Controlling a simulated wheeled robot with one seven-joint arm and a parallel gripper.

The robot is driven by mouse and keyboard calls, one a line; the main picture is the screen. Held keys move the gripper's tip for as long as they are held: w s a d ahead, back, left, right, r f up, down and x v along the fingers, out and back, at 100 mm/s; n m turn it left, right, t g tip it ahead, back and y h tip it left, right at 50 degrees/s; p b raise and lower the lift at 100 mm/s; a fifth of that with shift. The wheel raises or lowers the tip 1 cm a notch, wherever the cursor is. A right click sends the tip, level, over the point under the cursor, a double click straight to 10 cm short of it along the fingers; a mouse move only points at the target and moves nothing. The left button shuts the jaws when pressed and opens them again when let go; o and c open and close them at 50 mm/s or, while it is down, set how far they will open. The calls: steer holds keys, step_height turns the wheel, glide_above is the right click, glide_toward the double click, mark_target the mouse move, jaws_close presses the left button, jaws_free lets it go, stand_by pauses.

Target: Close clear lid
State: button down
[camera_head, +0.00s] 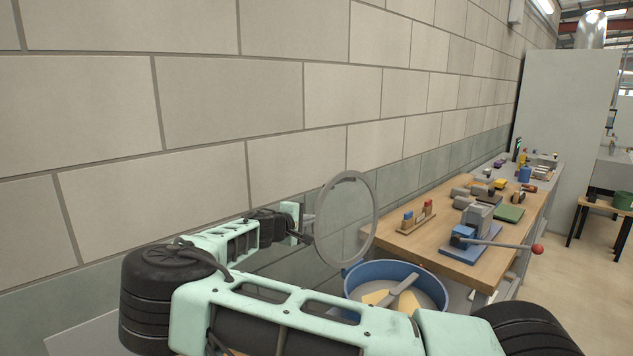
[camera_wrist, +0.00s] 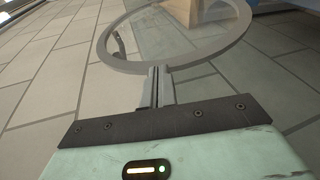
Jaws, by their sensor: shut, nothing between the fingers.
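The clear lid (camera_head: 345,222) is a round see-through disc with a grey rim. It stands raised, close to upright, above the back left of a round blue tub (camera_head: 437,295). The tub is open at the top and holds a grey and tan paddle (camera_head: 405,297). My gripper (camera_head: 306,224) is at the left side of the lid, level with its middle. In the wrist view my gripper's fingers (camera_wrist: 158,72) are shut together with nothing between them. Their tips are at the near rim of the lid (camera_wrist: 112,62); I cannot tell whether they touch it.
A wooden workbench (camera_head: 405,246) stands right of the tub. It carries a blue and grey press (camera_head: 470,232) with a long red-knobbed lever (camera_head: 537,249), and several small tools. A block wall (camera_head: 250,100) runs close behind my arm and the lid.

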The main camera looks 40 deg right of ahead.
steer(key=w+a+r+n+t+h, duration=0.1)
steer(key=w+a+r+n+t, duration=0.1)
steer(key=w+r+t, duration=0.3)
steer(key=d+g+p, duration=0.2)
steer(key=d+p, duration=0.7)
steer(key=shift+s+r, duration=0.25)
steer(key=shift+r, duration=0.2)
steer(key=shift+s+h, duration=0.1)
steer(key=shift+h, duration=0.2)
